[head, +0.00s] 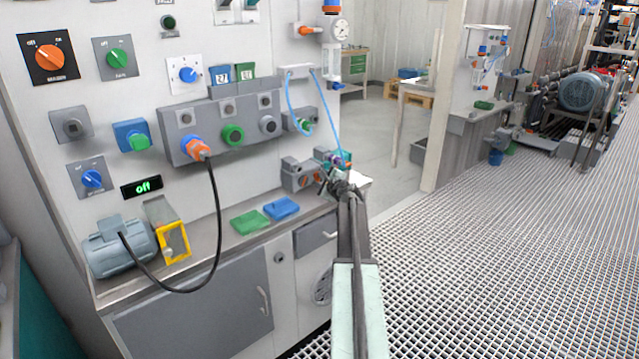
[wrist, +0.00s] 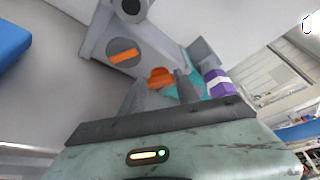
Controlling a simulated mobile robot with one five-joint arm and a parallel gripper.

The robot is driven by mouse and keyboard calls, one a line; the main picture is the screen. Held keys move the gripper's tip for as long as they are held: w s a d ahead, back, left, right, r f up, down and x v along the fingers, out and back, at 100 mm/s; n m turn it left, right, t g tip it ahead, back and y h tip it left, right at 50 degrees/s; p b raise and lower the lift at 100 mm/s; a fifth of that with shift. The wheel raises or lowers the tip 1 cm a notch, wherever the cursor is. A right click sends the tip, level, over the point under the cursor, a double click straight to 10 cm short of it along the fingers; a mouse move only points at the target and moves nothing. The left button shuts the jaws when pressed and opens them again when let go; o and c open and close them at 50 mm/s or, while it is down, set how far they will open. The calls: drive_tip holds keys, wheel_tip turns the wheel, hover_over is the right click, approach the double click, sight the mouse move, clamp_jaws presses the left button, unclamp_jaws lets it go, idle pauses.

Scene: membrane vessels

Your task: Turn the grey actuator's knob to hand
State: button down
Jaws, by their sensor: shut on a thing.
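The grey actuator (head: 296,172) stands on the bench's right end, beside the end of my arm in the head view. In the wrist view the grey actuator (wrist: 92,47) fills the upper middle, with a round face carrying an orange bar (wrist: 123,55). An orange knob (wrist: 160,76) shows between the fingers of my gripper (wrist: 161,90). My gripper is shut on this knob. The fingers hide part of it, and no label for its positions can be read. In the head view my gripper (head: 328,179) reaches the actuator's right side.
A teal part (wrist: 185,87) and a purple-and-white part (wrist: 217,82) sit close to the right finger. A blue pad (head: 282,208) and a green pad (head: 250,222) lie on the bench. Blue tubes (head: 337,125) hang just above my gripper. The grating floor at right is clear.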

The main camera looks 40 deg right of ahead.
drive_tip(key=shift+w+a+n, duration=0.1)
drive_tip(key=shift+w+n, duration=0.05)
drive_tip(key=shift+n, duration=0.25)
idle(0.3)
drive_tip(key=c, duration=0.9)
unclamp_jaws()
drive_tip(key=v, duration=0.4)
drive_tip(key=p+v, duration=0.1)
drive_tip(key=v, duration=0.2)
drive_tip(key=shift+s+a+f, duration=0.1)
drive_tip(key=shift+s+a, duration=0.1)
drive_tip(key=shift+s, duration=0.2)
